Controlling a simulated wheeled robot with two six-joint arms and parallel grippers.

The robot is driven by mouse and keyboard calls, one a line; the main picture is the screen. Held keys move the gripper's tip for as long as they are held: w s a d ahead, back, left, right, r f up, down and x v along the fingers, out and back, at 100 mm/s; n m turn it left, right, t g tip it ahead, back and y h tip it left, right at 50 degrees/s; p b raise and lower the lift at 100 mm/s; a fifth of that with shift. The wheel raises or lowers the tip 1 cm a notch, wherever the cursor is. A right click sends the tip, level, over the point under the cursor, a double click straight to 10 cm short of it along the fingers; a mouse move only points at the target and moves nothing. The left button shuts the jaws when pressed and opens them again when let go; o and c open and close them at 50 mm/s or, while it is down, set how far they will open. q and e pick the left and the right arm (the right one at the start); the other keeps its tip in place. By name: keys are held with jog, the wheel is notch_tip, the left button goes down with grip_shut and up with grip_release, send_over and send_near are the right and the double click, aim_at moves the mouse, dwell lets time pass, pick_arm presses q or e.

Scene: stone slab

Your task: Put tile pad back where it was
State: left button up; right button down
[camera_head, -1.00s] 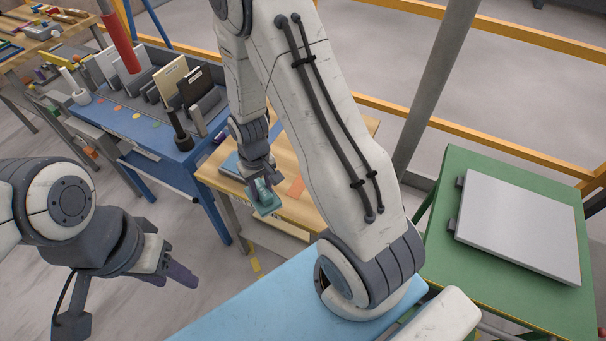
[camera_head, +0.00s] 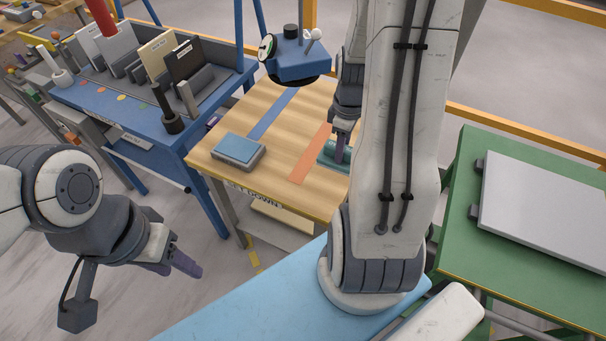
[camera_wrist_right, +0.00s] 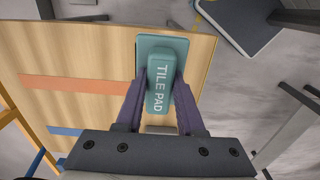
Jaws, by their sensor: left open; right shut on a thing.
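The tile pad is a teal slab with a raised grip lettered TILE PAD (camera_wrist_right: 160,88). My right gripper (camera_wrist_right: 158,98) is shut on that grip, one finger on each side. In the head view the pad (camera_head: 328,157) shows just right of the orange strip, partly hidden by my right gripper (camera_head: 342,145) and arm. It is low over the wooden table (camera_head: 210,160) or on it; I cannot tell whether it touches. My left gripper (camera_head: 172,268) is open and empty, over the floor at the left, well away from the pad.
A grey block with a blue top (camera_head: 240,150) stands at the table's front left. An orange strip (camera_head: 311,152) and a blue strip (camera_head: 272,114) mark the wood. A blue round-based device (camera_head: 297,62) is at the back. A green table (camera_head: 460,200) with a grey plate is at right.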

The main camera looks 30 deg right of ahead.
jog(key=shift+w+a+f+p, duration=0.15)
jog(key=shift+w+a+f, duration=0.95)
jog(key=shift+f, duration=0.5)
jog(key=shift+w+a+f+p, duration=0.15)
jog(key=shift+w+a+f, duration=0.95)
jog(key=shift+f, duration=0.5)
jog(key=shift+w+a+f+p, duration=0.15)
jog(key=shift+w+a+f, duration=0.8)
jog(key=shift+a+f, duration=0.5)
jog(key=shift+d+f, duration=0.2)
jog(key=c, duration=0.5)
grip_release()
jog(key=shift+f, duration=0.1)
